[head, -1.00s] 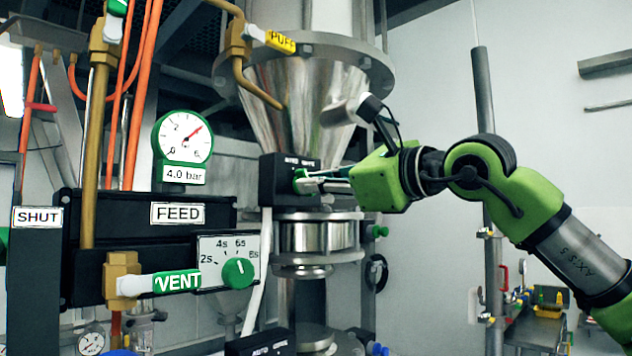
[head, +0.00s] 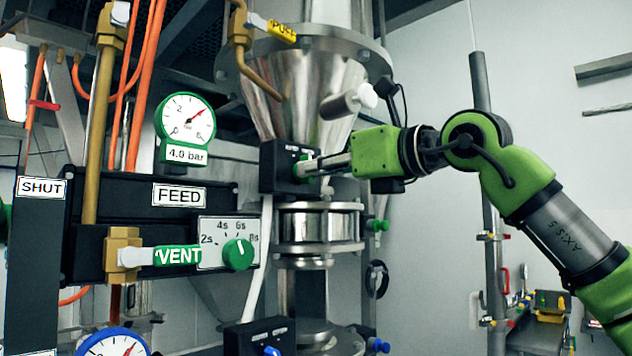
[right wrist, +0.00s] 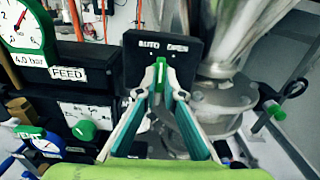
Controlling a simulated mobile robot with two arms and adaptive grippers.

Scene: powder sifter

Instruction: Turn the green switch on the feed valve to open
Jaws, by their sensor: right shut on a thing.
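The green switch (head: 301,168) sits on the front of a small black box (head: 276,180) below the steel cone. In the right wrist view the box (right wrist: 136,72) is lettered AUTO and OPEN, and the switch (right wrist: 160,72) stands near upright below the lettering. I cannot tell which word it points at. My right gripper (head: 312,167) comes in from the right, its fingers shut on the switch. The right wrist view shows both fingertips (right wrist: 161,86) on either side of it. The fingers hide its lower part. My left gripper is not in view.
The FEED panel (head: 180,220) stands at left, with a green-ringed gauge (head: 186,118), a VENT lever (head: 178,255) and a green timer knob (head: 238,254). A second black box with a blue switch (head: 262,335) is lower down. A yellow-tagged lever (head: 281,32) is above.

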